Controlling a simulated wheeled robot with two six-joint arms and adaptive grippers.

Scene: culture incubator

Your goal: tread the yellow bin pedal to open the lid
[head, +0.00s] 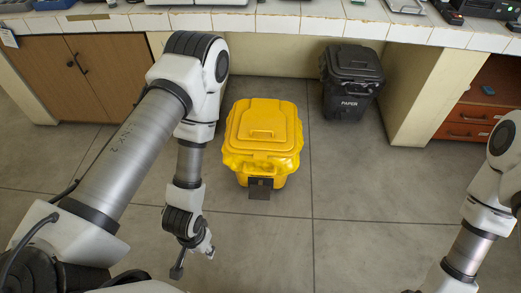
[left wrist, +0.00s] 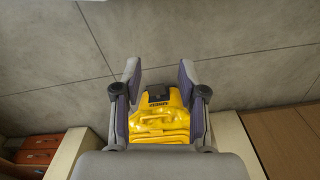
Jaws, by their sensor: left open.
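The yellow bin (head: 262,138) stands on the floor in front of the counter, its lid shut. Its dark pedal (head: 260,190) sticks out low at the front. In the left wrist view the bin (left wrist: 160,125) shows between my fingers, with the dark pedal (left wrist: 157,94) at its edge. My left gripper (head: 193,262) is open and empty, to the left of the bin and nearer to me, apart from the pedal. The open fingers also show in the left wrist view (left wrist: 158,90). My right arm shows at the right edge of the head view; its gripper is out of view.
A black bin marked PAPER (head: 352,80) stands behind and to the right of the yellow bin. A tiled counter (head: 300,22) runs along the back, with a wooden cabinet (head: 85,75) at left and red drawers (head: 475,115) at right. The floor before the yellow bin is clear.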

